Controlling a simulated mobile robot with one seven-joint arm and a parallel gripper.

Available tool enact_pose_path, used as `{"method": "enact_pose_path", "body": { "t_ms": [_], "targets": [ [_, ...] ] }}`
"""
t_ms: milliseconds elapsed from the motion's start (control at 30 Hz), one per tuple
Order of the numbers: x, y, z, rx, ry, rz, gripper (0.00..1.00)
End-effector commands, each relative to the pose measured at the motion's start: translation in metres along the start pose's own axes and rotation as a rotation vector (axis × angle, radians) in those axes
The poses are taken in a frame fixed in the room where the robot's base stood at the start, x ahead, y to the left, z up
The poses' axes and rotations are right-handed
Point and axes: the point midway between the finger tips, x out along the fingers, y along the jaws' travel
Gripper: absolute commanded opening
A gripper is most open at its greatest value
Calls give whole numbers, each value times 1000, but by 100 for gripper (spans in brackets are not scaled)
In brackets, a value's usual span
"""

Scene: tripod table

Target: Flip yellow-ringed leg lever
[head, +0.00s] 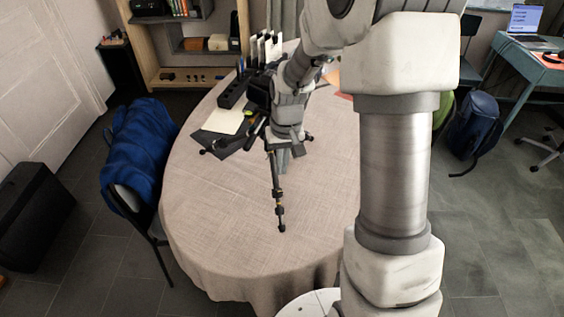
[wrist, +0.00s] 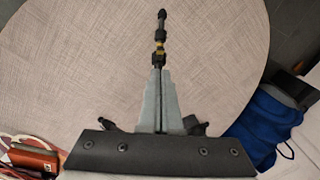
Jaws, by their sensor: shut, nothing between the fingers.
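The black tripod stands on the cloth-covered table (head: 215,235). One leg points toward the front in the head view, with a yellow ring (wrist: 159,48) between black lever clamps, shown clearly in the wrist view. That leg also shows in the head view (head: 279,198). My gripper (wrist: 160,73) is shut, its grey fingers lying along the leg, tips just short of the yellow ring in the wrist picture. I cannot tell whether they touch the leg. The gripper body hides the upper leg and most of the tripod. The lever's exact position is too small to tell.
A dark organiser (head: 233,90) and papers stand at the table's back left. A blue jacket (head: 139,150) hangs on a chair at the left. A reddish item (wrist: 34,155) and cables lie at the wrist view's lower left. The table's front is clear.

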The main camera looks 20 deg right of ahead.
Motion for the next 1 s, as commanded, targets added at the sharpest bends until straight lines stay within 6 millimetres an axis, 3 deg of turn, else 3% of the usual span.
{"method": "enact_pose_path", "body": {
  "t_ms": [200, 400, 1000],
  "targets": [
    [40, 0, 1, -2, -3, 0, 0],
    [59, 0, 0, -1, -1, 0, 0],
    [62, 0, -2, -1, 10, 0, 0]
  ]
}}
